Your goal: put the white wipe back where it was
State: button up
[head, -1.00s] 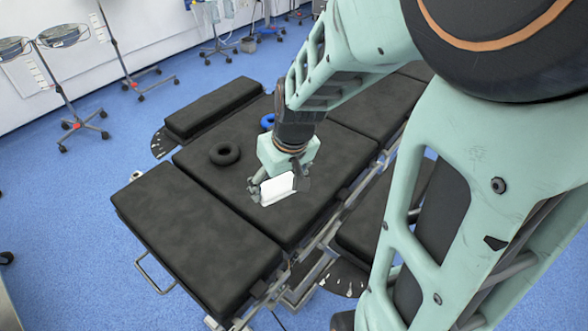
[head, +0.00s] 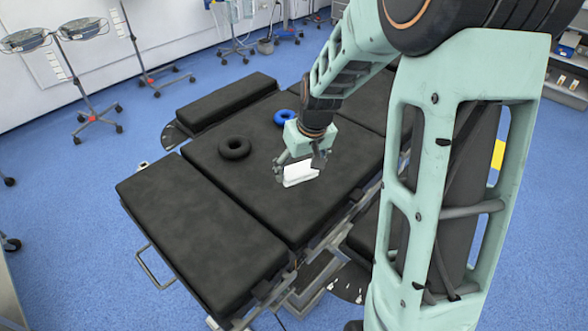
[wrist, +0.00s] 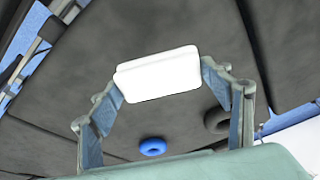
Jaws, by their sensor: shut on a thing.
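The white wipe (head: 299,174) is a flat white block held between the fingers of my gripper (head: 300,168). In the wrist view the wipe (wrist: 158,73) spans the gap between the two fingertips of my gripper (wrist: 164,82). In the head view it is over the black middle pad of the operating table (head: 245,183); whether it touches the pad I cannot tell.
A black ring (head: 234,148) lies on the table pad left of my gripper. A blue ring (head: 285,117) lies behind it, close to my arm. The pad's front and left parts are clear. Wheeled stands (head: 88,95) are on the floor at the back left.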

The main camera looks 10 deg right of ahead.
aim_at(299, 174)
jog(key=shift+w+d+f+b, duration=0.1)
jog(key=shift+w+f+b, duration=0.2)
jog(key=shift+w+f, duration=0.45)
jog(key=shift+s+b+x, duration=0.2)
jog(key=shift+b+x, duration=0.4)
jog(key=shift+x, duration=0.25)
jog(key=shift+s+b+x, duration=0.15)
jog(key=shift+b+x, duration=0.4)
jog(key=shift+x, duration=0.3)
jog(key=shift+d+f, duration=0.1)
jog(key=shift+f, duration=0.15)
jog(key=o, duration=1.2)
jog(key=shift+r, duration=0.6)
jog(key=p+v, duration=0.1)
jog(key=v, duration=1)
jog(key=shift+s+d+p, duration=0.1)
jog(key=shift+s+p, duration=0.15)
jog(key=shift+p, duration=0.15)
